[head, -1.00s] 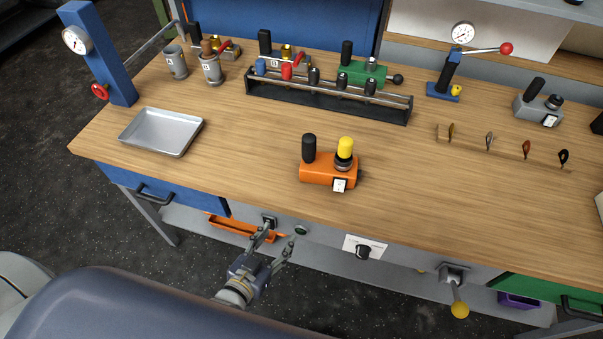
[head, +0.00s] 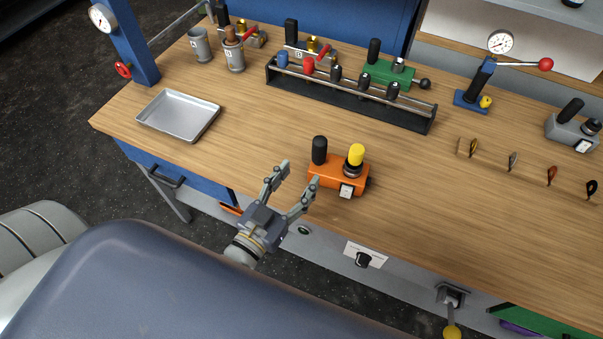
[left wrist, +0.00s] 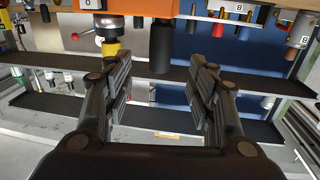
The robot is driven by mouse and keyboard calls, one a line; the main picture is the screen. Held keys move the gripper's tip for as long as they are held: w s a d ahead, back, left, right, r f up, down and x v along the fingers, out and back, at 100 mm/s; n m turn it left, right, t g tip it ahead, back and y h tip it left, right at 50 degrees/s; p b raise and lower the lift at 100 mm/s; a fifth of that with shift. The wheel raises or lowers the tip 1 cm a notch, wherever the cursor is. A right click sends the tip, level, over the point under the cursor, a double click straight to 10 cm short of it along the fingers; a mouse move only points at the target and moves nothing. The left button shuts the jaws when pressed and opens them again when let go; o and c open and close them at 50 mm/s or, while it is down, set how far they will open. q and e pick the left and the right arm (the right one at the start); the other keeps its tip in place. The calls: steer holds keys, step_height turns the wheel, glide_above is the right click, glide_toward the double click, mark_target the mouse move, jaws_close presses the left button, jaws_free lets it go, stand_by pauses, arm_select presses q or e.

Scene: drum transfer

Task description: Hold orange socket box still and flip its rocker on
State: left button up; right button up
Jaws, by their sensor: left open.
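The orange socket box (head: 325,176) stands on the workbench near its front edge. It bears a black upright post (head: 319,150), a yellow-topped dark plug or knob (head: 356,155), and a white plate with a small dark rocker (head: 346,190) on its front. My left gripper (head: 300,174) is open and empty just left of the box. In the left wrist view the scene is inverted: the orange box (left wrist: 140,7) is at the top, and its black post (left wrist: 162,45) shows between and beyond the open fingers (left wrist: 160,68). The rocker's position is too small to tell. My right gripper is out of view.
A grey tray (head: 152,124) lies at left. A black rack (head: 345,103) with several plugs and a green box (head: 390,75) stand behind. Bench around the orange box is clear.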

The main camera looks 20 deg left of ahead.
mark_target(316, 154)
arm_select(q)
steer(key=w, duration=0.4)
steer(key=w+p, duration=0.1)
steer(key=shift+w+d+r, duration=0.15)
steer(key=shift+w+d, duration=0.25)
steer(key=w, duration=0.3)
steer(key=shift+w+d+p, duration=0.2)
steer(key=shift+d+p, duration=0.1)
steer(key=shift+p, duration=0.05)
steer(key=shift+w, duration=0.55)
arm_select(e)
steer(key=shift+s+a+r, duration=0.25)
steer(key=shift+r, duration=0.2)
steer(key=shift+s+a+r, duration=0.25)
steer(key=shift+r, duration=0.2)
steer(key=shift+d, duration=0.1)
arm_select(q)
steer(key=shift+c, duration=1)
jaws_close()
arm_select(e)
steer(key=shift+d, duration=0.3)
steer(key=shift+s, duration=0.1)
